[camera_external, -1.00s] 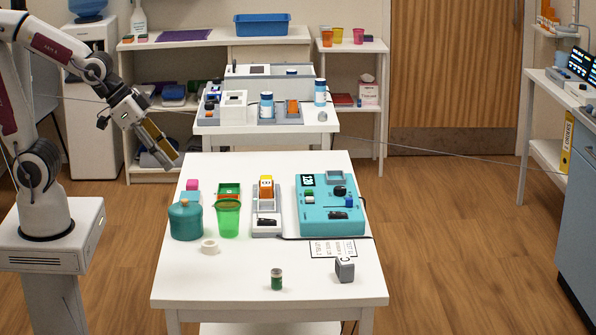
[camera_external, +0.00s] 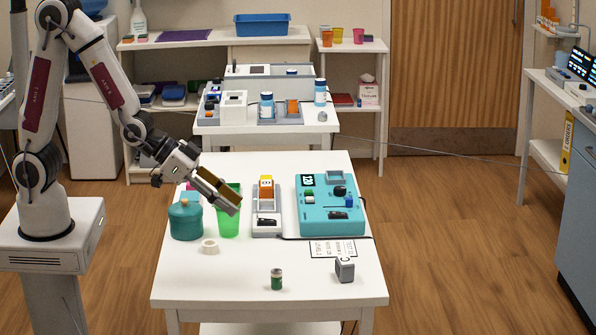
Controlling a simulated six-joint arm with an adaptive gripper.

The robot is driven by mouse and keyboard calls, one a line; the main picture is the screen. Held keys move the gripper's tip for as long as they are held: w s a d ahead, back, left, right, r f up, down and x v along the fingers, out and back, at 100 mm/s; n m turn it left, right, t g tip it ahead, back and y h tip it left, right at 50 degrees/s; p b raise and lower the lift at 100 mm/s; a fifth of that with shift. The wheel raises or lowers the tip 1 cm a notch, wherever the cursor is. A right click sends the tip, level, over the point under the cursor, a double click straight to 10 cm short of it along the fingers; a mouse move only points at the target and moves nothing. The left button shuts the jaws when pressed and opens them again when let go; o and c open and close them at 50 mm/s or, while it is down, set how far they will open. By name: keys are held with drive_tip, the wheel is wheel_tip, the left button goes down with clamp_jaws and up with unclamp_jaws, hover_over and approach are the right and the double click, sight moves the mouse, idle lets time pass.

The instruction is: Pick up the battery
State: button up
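A small upright green cylinder with a silvery top (camera_external: 277,280), which looks like the battery, stands near the front of the white table (camera_external: 215,290). My gripper (camera_external: 236,204) is up and to the left of it, well apart, in front of the green cup from this view. Its fingers slant down to the right. They look parted, with a brownish inner face showing, and I see nothing held between them.
A teal lidded pot (camera_external: 186,221), a green cup (camera_external: 229,226) and a white tape roll (camera_external: 210,246) are at the left. A white device (camera_external: 266,222) and a teal device (camera_external: 318,222) stand behind. A grey block (camera_external: 345,270) is right of the cylinder. The front left of the table is clear.

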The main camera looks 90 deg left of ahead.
drive_tip(key=w+d+f+t, duration=0.1)
drive_tip(key=w+d+f, duration=0.2)
drive_tip(key=f, duration=0.3)
drive_tip(key=m+t+h, duration=0.1)
drive_tip(key=t, duration=0.1)
approach(276, 270)
drive_tip(key=shift+a+x, duration=0.25)
drive_tip(key=shift+x, duration=0.95)
drive_tip(key=shift+d+f, duration=0.25)
drive_tip(key=shift+f, duration=0.35)
drive_tip(key=shift+x, duration=1.2)
drive_tip(key=shift+w, duration=0.15)
drive_tip(key=shift+x, duration=2.45)
drive_tip(key=shift+d+r, duration=0.1)
drive_tip(key=shift+r, duration=0.05)
clamp_jaws()
